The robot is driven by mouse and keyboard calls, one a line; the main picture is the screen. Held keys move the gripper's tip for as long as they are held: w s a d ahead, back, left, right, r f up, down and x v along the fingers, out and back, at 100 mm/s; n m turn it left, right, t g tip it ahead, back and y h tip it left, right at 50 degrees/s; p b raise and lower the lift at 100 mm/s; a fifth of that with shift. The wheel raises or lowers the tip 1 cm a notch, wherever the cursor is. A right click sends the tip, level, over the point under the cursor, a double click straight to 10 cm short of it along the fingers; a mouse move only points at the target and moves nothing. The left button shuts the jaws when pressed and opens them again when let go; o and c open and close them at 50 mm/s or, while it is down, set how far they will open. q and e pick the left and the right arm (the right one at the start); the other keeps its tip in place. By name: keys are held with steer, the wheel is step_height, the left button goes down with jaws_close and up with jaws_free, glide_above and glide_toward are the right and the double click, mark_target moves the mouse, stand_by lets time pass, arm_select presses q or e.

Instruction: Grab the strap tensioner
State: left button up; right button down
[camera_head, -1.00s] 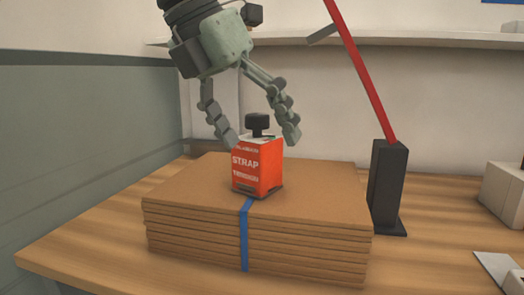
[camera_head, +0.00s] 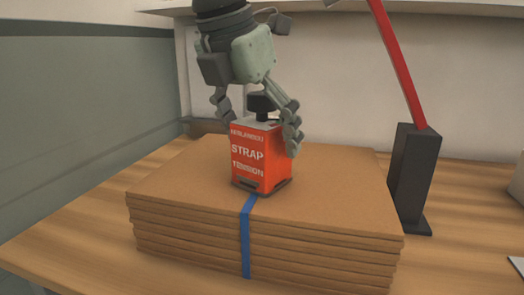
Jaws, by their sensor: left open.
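The strap tensioner (camera_head: 252,158) is an orange-red box with white lettering and a black knob on top. It stands upright on a stack of brown boards (camera_head: 330,195), over a blue strap (camera_head: 246,240) that runs down the front of the stack. My left gripper (camera_head: 258,132) is open and comes down from above. One finger is at the tensioner's upper left, partly behind it, and the other is along its right side. I cannot tell whether either finger touches it. My right gripper is not in view.
A dark grey post holder (camera_head: 411,175) with a slanted red bar (camera_head: 398,62) stands right of the stack. The wooden table (camera_head: 70,235) has free room at left. A pale shelf (camera_head: 340,10) runs along the back wall.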

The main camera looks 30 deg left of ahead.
arm_select(q)
steer(key=shift+w+f, duration=0.15)
steer(key=shift+f, duration=0.25)
steer(key=shift+r, duration=0.1)
jaws_close()
